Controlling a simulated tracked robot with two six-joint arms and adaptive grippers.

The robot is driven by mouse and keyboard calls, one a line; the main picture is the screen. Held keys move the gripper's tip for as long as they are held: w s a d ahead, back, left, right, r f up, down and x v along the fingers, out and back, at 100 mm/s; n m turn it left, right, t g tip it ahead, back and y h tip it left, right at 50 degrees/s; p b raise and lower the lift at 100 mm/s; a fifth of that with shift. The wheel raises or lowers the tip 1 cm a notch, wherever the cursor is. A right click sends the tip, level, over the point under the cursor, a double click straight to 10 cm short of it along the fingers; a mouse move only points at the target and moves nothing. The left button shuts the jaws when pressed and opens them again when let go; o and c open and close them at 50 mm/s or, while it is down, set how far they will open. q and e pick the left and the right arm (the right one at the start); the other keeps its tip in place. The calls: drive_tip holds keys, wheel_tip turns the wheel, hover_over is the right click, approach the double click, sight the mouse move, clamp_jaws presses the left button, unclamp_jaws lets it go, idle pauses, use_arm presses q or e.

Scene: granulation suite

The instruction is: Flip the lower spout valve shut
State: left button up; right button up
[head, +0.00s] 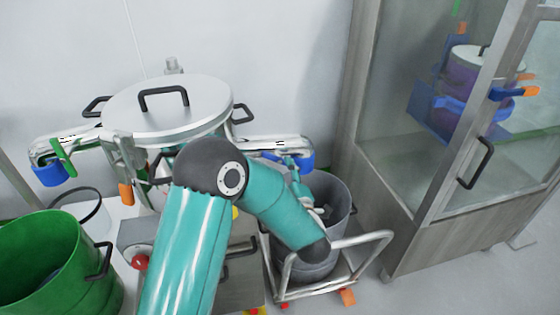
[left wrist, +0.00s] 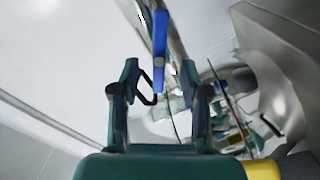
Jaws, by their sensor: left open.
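A steel vessel (head: 168,105) with a lidded top has a spout on each side. The right spout (head: 265,143) ends in a blue collar (head: 307,162). In the left wrist view a blue valve lever (left wrist: 160,45) sits on a metal pipe, ahead of my left gripper (left wrist: 160,80). Its two fingers are open on either side of the lever's near end, with no clear contact. In the head view the left gripper (head: 292,172) is by the right spout, partly hidden by my forearm. The left spout (head: 72,138) has a green lever (head: 63,157). My right gripper is not seen.
A grey bin (head: 338,190) on a wheeled frame (head: 345,262) stands under the right spout. A green bin (head: 38,255) is at lower left. A glass-fronted cabinet (head: 410,205) bounds the right side. Open floor lies at lower right.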

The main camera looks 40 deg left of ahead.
sight(280, 162)
use_arm(q)
drive_tip(key=shift+x, duration=2.25)
clamp_jaws()
